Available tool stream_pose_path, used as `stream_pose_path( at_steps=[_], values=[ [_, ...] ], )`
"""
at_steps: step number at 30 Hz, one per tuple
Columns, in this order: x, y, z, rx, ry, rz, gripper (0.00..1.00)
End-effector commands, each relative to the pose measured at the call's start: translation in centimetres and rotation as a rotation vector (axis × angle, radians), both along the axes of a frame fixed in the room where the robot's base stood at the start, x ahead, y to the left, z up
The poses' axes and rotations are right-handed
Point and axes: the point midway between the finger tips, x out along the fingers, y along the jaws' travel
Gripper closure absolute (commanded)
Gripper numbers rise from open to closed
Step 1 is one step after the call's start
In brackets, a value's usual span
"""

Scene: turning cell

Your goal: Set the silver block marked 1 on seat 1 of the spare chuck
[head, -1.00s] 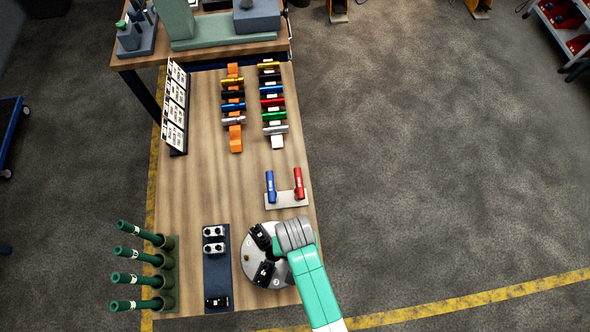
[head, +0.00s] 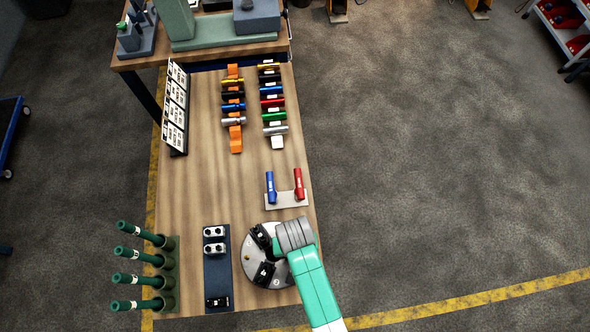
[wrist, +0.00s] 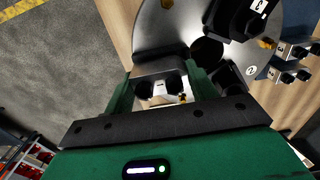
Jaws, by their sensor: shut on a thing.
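The spare chuck (head: 253,273) is a round grey disc with black jaws, at the front right of the bench. In the wrist view, the chuck face (wrist: 150,35) fills the upper middle. My gripper (wrist: 162,90) is shut on a silver block (wrist: 159,69), which has two dark holes and a pale label too small to read surely. The block is at the edge of the chuck, beside a dark round bore. Whether it touches the seat is hard to tell. A brass-coloured part shows beside the block. In the head view my wrist hides the block.
Left of the chuck, a blue-grey rack (head: 216,267) holds two silver blocks (head: 214,240) and a black one (head: 217,301). A small stand (head: 287,201) with blue and red handles is behind the chuck.

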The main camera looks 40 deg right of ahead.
Motion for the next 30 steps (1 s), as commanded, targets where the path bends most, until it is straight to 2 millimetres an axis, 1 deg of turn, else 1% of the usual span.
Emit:
stream_pose_path(
  at_steps=[27, 28, 29, 30],
  values=[
    [-0.02, 0.00, -0.88, 0.000, 0.000, 0.000, 0.72],
    [-0.02, 0.00, -0.89, 0.000, 0.000, 0.000, 0.40],
    [-0.02, 0.00, -0.89, 0.000, 0.000, 0.000, 0.34],
    [-0.02, 0.00, -0.90, 0.000, 0.000, 0.000, 0.26]
  ],
)
